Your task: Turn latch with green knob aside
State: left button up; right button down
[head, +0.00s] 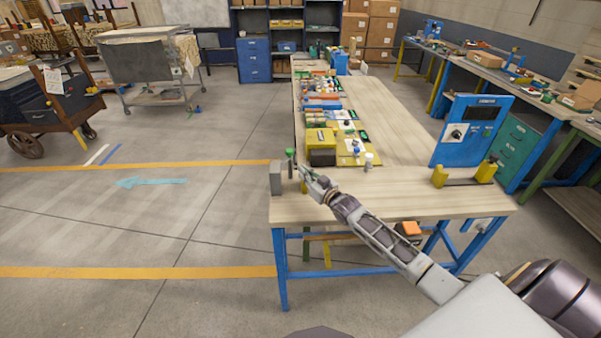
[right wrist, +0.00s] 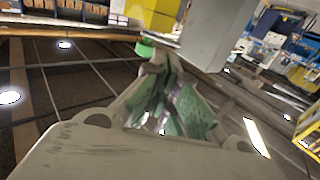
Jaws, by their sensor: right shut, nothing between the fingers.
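The green knob (head: 290,152) stands on a thin upright stem at the left end of the wooden bench, beside a grey block (head: 276,177). In the right wrist view the green knob (right wrist: 145,49) shows just past my fingertips, next to the grey block (right wrist: 214,38). My right gripper (head: 303,171) is shut and empty, close to the right of the knob's stem. I cannot tell whether it touches the stem. The latch's lower part is too small to make out. My left gripper is out of view.
A yellow tray (head: 352,160) with small parts and a yellow-and-black box (head: 321,148) lie behind my gripper. A white cylinder (head: 369,160) stands nearby. A blue panel (head: 470,132) and a yellow fixture (head: 438,176) stand at the right.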

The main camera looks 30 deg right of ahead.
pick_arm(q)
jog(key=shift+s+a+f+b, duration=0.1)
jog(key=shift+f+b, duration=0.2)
pick_arm(e)
jog(key=shift+s+d, duration=0.3)
jog(key=shift+s, duration=0.5)
jog(key=shift+s+d, duration=0.25)
jog(key=shift+s, duration=0.5)
jog(key=shift+s+d, duration=0.3)
jog(key=shift+s, duration=0.5)
